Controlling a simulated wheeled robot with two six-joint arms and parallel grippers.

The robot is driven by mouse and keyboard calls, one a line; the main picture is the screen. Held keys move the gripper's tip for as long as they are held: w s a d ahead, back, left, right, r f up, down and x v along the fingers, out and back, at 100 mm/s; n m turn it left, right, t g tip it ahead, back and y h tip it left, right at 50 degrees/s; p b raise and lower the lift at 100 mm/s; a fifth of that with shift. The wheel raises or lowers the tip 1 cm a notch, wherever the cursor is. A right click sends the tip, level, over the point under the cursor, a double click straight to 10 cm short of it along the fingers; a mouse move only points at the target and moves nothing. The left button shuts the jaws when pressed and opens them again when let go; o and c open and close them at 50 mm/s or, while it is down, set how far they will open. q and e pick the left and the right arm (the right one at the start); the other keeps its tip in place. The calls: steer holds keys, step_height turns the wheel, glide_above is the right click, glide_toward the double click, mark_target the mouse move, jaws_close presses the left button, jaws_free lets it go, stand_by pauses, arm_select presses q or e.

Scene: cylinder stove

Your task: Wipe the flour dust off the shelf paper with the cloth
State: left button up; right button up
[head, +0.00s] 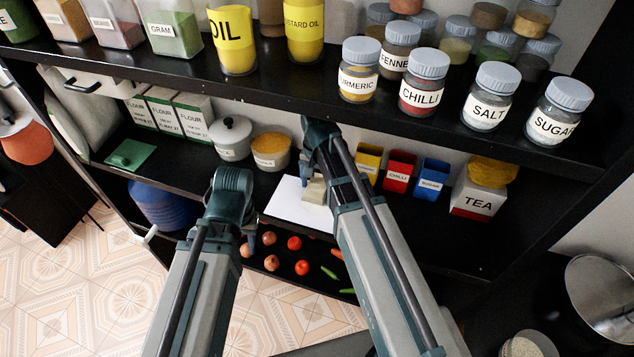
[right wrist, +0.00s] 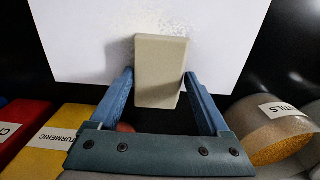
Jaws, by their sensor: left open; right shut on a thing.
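The cloth (head: 314,191) looks like a pale beige folded block. My right gripper (head: 306,180) is shut on it over the white shelf paper (head: 285,205), on the lower shelf. In the right wrist view the cloth (right wrist: 160,70) stands between the two fingertips (right wrist: 159,80), its far part over the paper (right wrist: 75,35). I cannot tell if it touches the paper. Fine pale flour dust (right wrist: 123,35) speckles the paper around the cloth's far end. My left gripper (head: 249,238) is open and empty, in front of the shelf edge left of the paper; its fingers are mostly hidden.
Yellow, red (head: 399,172) and blue boxes and a TEA canister (head: 478,195) stand right of the paper. A lidded pot (head: 231,138), a yellow-filled jar (head: 270,151) and flour boxes (head: 192,117) stand left. The upper shelf (head: 300,95) with jars hangs above. Vegetables (head: 302,267) lie below.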

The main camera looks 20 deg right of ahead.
mark_target(313, 195)
steer(key=shift+s+a+r, duration=0.1)
steer(key=shift+s+a, duration=0.35)
steer(key=shift+s, duration=0.2)
steer(key=shift+s+a, duration=0.4)
steer(key=shift+s, duration=0.25)
steer(key=shift+s+a, duration=0.1)
steer(key=shift+s+a, duration=0.1)
steer(key=shift+s, duration=0.05)
steer(key=shift+s+a+f, duration=0.1)
steer(key=shift+s+a, duration=0.35)
steer(key=shift+s, duration=0.2)
steer(key=shift+s+a+f, duration=0.1)
steer(key=shift+s+a, duration=0.3)
steer(key=shift+s, duration=0.25)
steer(key=shift+s+a+r, duration=0.1)
steer(key=shift+s+a, duration=0.4)
steer(key=shift+s, duration=0.2)
steer(key=shift+s+a, duration=0.45)
steer(key=shift+s, duration=0.2)
steer(key=shift+d, duration=0.1)
